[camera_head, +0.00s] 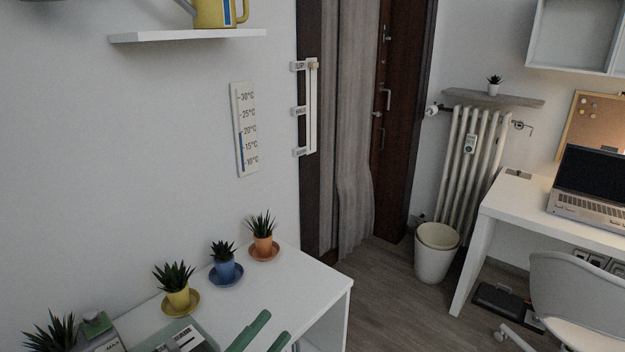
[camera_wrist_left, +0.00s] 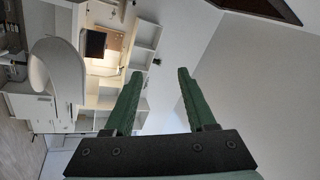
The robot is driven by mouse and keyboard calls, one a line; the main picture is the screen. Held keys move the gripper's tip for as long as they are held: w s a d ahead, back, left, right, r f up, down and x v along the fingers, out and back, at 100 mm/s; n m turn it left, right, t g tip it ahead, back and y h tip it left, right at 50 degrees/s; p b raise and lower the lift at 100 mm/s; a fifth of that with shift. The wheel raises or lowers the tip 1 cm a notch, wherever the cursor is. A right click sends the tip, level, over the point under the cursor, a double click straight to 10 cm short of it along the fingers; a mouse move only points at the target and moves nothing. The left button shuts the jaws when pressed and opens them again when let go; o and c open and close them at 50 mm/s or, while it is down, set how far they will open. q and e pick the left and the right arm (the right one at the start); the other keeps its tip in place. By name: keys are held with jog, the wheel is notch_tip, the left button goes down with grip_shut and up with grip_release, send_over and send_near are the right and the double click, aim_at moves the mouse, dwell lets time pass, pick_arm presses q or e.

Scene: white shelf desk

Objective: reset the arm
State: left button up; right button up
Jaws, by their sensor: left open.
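My left gripper (camera_head: 275,325) shows at the bottom of the head view as two green fingers, over the front part of the white shelf desk (camera_head: 312,284). The fingers are apart with nothing between them. In the left wrist view the gripper (camera_wrist_left: 160,74) is also open and empty, its two green fingers pointing away into the room. That view is turned on its side, with a white wall and far-off furniture beyond the fingertips. My right gripper is in neither view.
Potted plants stand on saucers along the wall: orange (camera_head: 263,243), blue (camera_head: 226,268) and yellow (camera_head: 178,295). A dark plant (camera_head: 52,334) sits at the lower left. A wall shelf (camera_head: 190,36) holds a yellow watering can (camera_head: 214,13). The desk's right front corner is clear.

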pick_arm(q)
jog(key=s+a+f+n+g+y, duration=0.1)
jog(key=s+a+f+n+y, duration=0.15)
jog(key=f+n, duration=0.3)
jog(key=s+a+f+n+g+y+p, duration=0.1)
jog(key=a+f+n+y, duration=0.1)
jog(key=f+n+y, duration=0.3)
jog(key=s+a+f+n+y, duration=0.2)
jog(key=a+f+n, duration=0.1)
jog(key=f, duration=0.4)
jog(key=s+a+f+n+g+y, duration=0.2)
jog(key=s+f+n+g, duration=0.3)
jog(key=s+f, duration=0.5)
jog(key=shift+s, duration=0.45)
